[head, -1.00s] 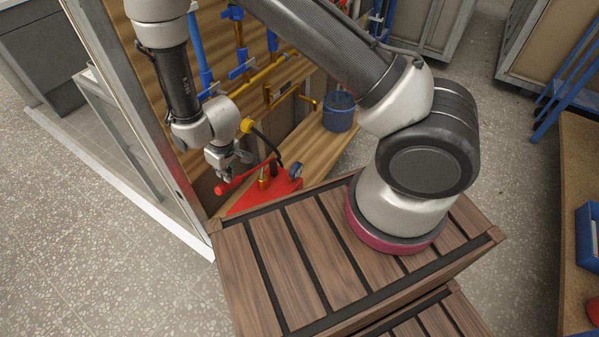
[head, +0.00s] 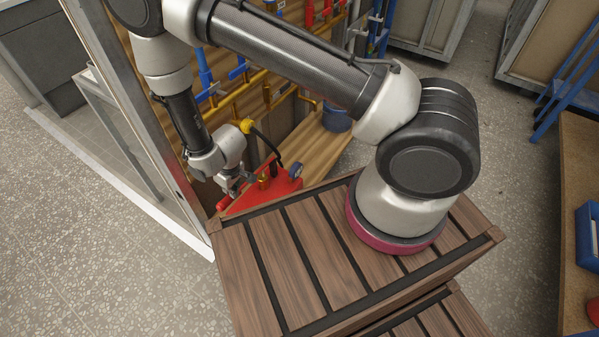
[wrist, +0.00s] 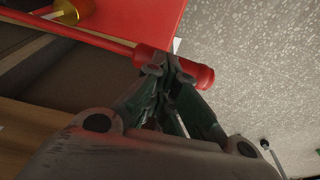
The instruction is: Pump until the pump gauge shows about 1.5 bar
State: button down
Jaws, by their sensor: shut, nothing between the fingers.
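The red test pump (head: 284,186) sits on the floor of the pod, beside the wooden deck. Its gauge (head: 296,171) is a small dark round part on the right; its reading is too small to tell. The red pump handle (head: 224,202) slants down to the left in the head view. In the wrist view its thick grip end (wrist: 198,76) lies at the fingertips. My gripper (head: 234,190) is shut, with nothing between the fingers. Its fingertips (wrist: 165,66) are at the handle's grip and appear to press on it from above; exact contact cannot be told.
A blue bucket (head: 337,116) stands behind the pump. Blue and yellow pipes with valves (head: 238,70) line the pod wall. A framed panel edge (head: 140,130) rises close left of my gripper. The slatted deck (head: 300,250) is bare in front.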

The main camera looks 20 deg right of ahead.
notch_tip(320, 180, up, 9)
dwell(0.3)
dwell(0.7)
